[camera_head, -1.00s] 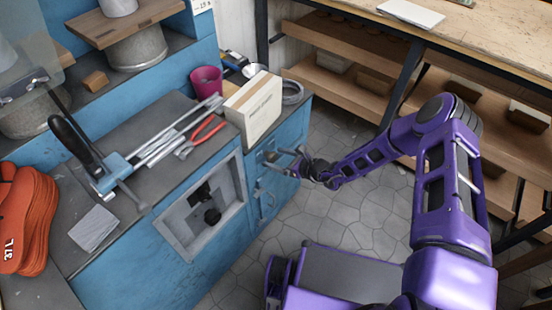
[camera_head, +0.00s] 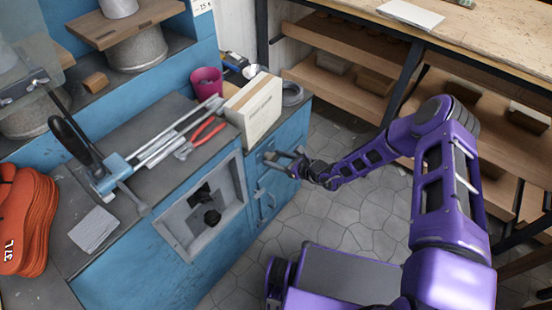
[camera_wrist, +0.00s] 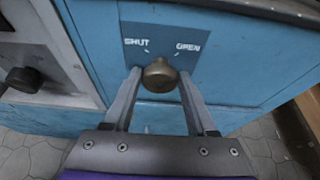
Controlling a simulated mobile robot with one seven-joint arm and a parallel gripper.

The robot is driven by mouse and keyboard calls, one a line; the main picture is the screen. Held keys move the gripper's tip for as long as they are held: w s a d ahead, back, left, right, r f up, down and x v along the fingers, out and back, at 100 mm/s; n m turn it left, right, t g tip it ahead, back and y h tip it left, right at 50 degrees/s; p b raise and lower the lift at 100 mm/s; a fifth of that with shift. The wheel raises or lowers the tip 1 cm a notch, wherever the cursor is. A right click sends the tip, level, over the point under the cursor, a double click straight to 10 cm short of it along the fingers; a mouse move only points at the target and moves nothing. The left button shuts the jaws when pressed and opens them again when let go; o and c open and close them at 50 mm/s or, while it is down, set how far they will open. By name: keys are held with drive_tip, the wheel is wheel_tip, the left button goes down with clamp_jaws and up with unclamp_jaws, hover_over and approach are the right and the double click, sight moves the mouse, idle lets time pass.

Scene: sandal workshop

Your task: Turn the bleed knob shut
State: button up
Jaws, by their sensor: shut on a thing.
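The bleed knob (camera_wrist: 159,76) is a round brass knob on the blue cabinet front, below a blue-grey plate (camera_wrist: 160,28) lettered SHUT on the left and OPEN on the right. My gripper (camera_wrist: 159,82) reaches it from the front, with one finger on each side, and is shut on it. In the head view my gripper (camera_head: 283,160) is at the cabinet's right front face, and the knob is hard to make out there. I cannot tell which marking the knob points to.
Left of the knob is a recessed grey panel (camera_head: 176,226) with a dark knob (camera_head: 212,217). A cream box (camera_head: 254,108), red pliers (camera_head: 205,135) and metal rods lie on the cabinet top above. Wooden shelves (camera_head: 345,72) stand behind; the tiled floor beside the cabinet is clear.

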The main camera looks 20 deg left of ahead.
drive_tip(key=shift+s+p, duration=0.1)
drive_tip(key=shift+p, duration=0.2)
drive_tip(key=shift+s+n+t+h+p, duration=0.15)
drive_tip(key=shift+n+t+h+p, duration=0.25)
drive_tip(key=shift+n+t+p, duration=0.55)
drive_tip(key=n, duration=0.1)
drive_tip(key=n+t+p, duration=0.1)
drive_tip(key=n, duration=0.1)
drive_tip(key=shift+s+a+f+n+t, duration=0.15)
drive_tip(key=shift+f+n+t, duration=0.05)
drive_tip(key=shift+n+t, duration=0.05)
drive_tip(key=n+t, duration=0.1)
drive_tip(key=n, duration=0.1)
drive_tip(key=n+t+b, duration=0.1)
drive_tip(key=n, duration=0.1)
drive_tip(key=shift+s+f, duration=0.1)
drive_tip(key=shift+f, duration=0.2)
drive_tip(key=n+t+b, duration=0.1)
drive_tip(key=n, duration=0.2)
drive_tip(key=shift+f+n+t+y, duration=0.1)
drive_tip(key=shift+n+t+y, duration=0.3)
drive_tip(key=shift+b, duration=0.3)
drive_tip(key=o, duration=1.3)
